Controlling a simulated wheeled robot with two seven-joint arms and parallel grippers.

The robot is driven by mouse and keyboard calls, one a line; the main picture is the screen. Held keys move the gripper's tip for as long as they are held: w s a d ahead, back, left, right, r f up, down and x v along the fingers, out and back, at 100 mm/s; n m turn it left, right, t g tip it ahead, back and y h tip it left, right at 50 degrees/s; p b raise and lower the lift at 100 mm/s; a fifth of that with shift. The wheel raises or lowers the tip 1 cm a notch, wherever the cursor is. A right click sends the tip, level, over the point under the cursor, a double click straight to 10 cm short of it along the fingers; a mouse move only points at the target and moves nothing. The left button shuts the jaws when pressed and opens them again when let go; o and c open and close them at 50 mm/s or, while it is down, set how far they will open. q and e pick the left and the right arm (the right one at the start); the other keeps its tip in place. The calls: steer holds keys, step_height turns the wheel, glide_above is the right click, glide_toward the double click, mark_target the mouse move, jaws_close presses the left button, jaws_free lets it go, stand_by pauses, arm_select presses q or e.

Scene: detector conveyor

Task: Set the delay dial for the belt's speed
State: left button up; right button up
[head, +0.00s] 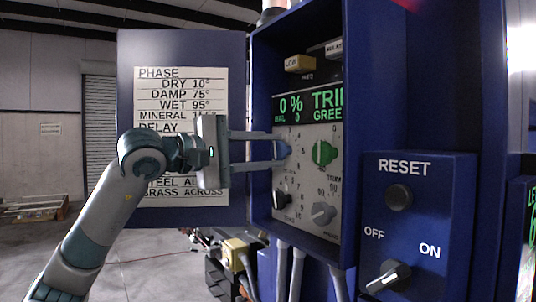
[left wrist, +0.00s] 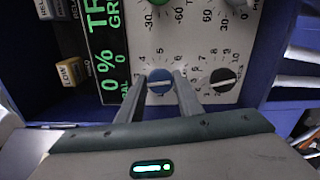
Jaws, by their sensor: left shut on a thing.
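A blue dial (head: 286,151) sits on the light control panel (head: 306,229) inside the open blue cabinet. My left gripper (head: 278,149) reaches in from the left with its fingers on either side of the blue dial and is shut on it. In the left wrist view the blue dial (left wrist: 160,82) sits between the fingertips, with a number scale around it; its exact setting cannot be read. A black dial (head: 281,199) with its own scale lies below it. A chart (head: 180,85) on the cabinet door has a DELAY heading, with lines under it hidden by my gripper.
The panel also has a green dial (head: 325,152) and a grey dial (head: 323,213). A display (head: 308,106) above reads 0 %. A yellow relay block (head: 300,63) is higher up. A RESET button (head: 398,197) and an OFF/ON switch (head: 389,276) are at right.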

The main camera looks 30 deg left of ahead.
arm_select(q)
steer(key=shift+m, duration=0.6)
steer(key=o, duration=1)
steer(key=shift+s, duration=0.15)
